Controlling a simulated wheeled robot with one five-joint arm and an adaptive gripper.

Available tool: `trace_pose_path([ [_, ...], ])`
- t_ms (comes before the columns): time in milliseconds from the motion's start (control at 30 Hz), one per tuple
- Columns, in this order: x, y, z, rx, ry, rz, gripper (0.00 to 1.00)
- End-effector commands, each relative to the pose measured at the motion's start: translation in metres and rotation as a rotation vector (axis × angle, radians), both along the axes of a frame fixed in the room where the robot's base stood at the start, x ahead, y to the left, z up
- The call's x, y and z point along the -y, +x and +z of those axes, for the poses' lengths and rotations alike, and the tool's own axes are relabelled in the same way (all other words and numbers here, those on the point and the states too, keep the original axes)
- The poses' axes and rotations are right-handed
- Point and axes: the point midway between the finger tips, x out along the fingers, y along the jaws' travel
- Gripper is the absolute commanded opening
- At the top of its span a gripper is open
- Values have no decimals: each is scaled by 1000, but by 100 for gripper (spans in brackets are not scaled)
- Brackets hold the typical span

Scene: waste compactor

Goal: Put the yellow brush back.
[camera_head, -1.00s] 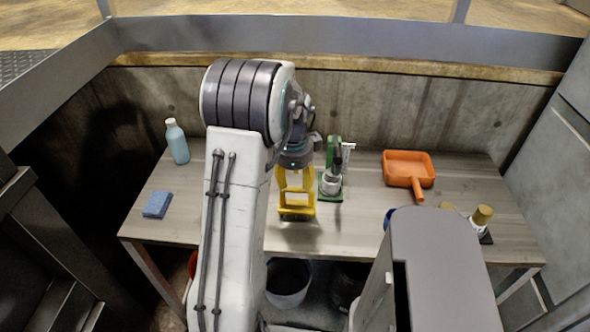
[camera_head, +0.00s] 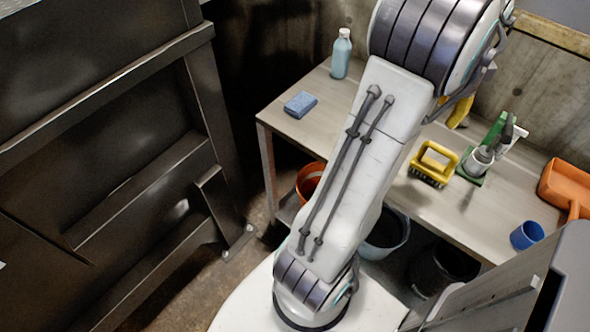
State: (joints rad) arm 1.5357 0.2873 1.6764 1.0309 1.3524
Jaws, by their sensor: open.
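The yellow brush (camera_head: 434,162) stands on the grey table, bristles down and yellow handle loop up, left of the green stand with a grey cup. My gripper (camera_head: 457,112) is mostly hidden behind my own arm. Only part of its yellow fingers shows, above and behind the brush in the picture. It is open, apart from the brush, and no held thing shows in it.
A blue sponge (camera_head: 300,104) and a light blue bottle (camera_head: 341,54) are on the table's left part. The green stand (camera_head: 486,150), an orange dustpan (camera_head: 567,186) and a blue cup (camera_head: 526,235) are to the right. Buckets stand below. A dark metal structure (camera_head: 120,150) fills the left.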

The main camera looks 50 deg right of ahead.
Motion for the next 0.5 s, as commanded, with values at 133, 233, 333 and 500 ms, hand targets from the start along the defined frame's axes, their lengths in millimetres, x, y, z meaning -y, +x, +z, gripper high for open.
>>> trace_pose_path([
  [133, -39, 74, 15, -21, -25, 348, 45],
  [233, -79, 121, 23, -39, -48, 628, 45],
  [333, -124, 158, 29, -56, -74, 908, 45],
  [500, -207, 197, 34, -83, -128, 1381, 45],
])
